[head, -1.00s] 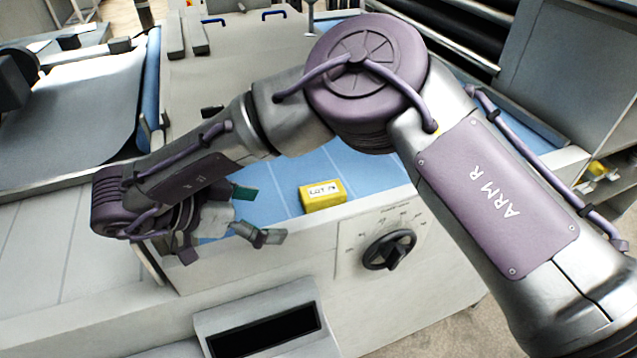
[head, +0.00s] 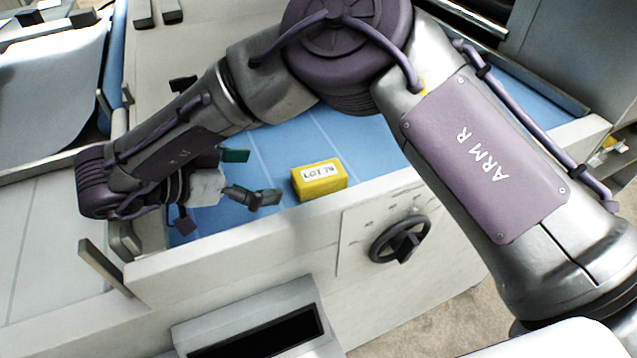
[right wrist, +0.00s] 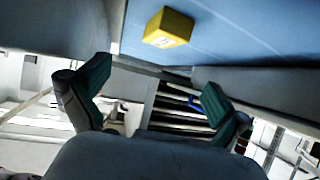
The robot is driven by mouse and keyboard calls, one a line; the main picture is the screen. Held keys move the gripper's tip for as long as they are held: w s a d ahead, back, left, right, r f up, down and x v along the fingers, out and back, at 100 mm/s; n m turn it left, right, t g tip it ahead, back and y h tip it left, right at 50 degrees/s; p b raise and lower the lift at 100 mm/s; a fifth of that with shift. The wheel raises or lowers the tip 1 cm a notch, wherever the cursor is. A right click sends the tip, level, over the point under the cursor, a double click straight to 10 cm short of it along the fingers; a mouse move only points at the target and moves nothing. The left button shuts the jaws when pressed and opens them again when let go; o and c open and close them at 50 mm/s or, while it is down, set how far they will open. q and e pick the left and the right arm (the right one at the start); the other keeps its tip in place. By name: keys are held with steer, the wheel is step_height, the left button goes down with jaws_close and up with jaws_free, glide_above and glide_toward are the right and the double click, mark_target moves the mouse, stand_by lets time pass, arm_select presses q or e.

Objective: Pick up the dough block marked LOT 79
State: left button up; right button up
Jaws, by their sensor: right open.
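The yellow dough block (head: 320,182) bears a white label reading LOT 79. It lies on the blue belt (head: 372,150), near the front wall of the sheeter. My right gripper (head: 258,177) is open and empty, to the left of the block and apart from it, with its fingers pointing toward it. In the right wrist view the block (right wrist: 168,28) shows at the top, beyond the two spread green-padded fingers (right wrist: 155,98). My left gripper does not show in either view.
The sheeter's pale front wall (head: 250,232) stands along the belt's near edge. A black knob (head: 400,240) sits on the front panel. A dark display (head: 255,335) sits below. The belt to the right of the block is clear.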

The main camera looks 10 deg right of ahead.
mark_target(316, 175)
steer(key=p+x, duration=0.1)
steer(key=x, duration=0.1)
steer(key=shift+w+d+f, duration=0.15)
steer(key=shift+w+f, duration=0.15)
steer(key=p+x, duration=0.2)
steer(key=x, duration=0.4)
steer(key=shift+d+f, duration=0.1)
steer(key=shift+f, duration=0.05)
steer(key=p+x, duration=0.3)
steer(key=x, duration=0.1)
steer(key=shift+d+f, duration=0.3)
steer(key=shift+w+d+f, duration=0.1)
steer(key=shift+d+f, duration=0.1)
steer(key=shift+f, duration=0.05)
steer(key=shift+a, duration=0.15)
steer(key=c, duration=0.4)
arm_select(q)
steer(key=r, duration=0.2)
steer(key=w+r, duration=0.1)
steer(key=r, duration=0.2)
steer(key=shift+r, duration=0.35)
arm_select(e)
steer(key=c, duration=1.3)
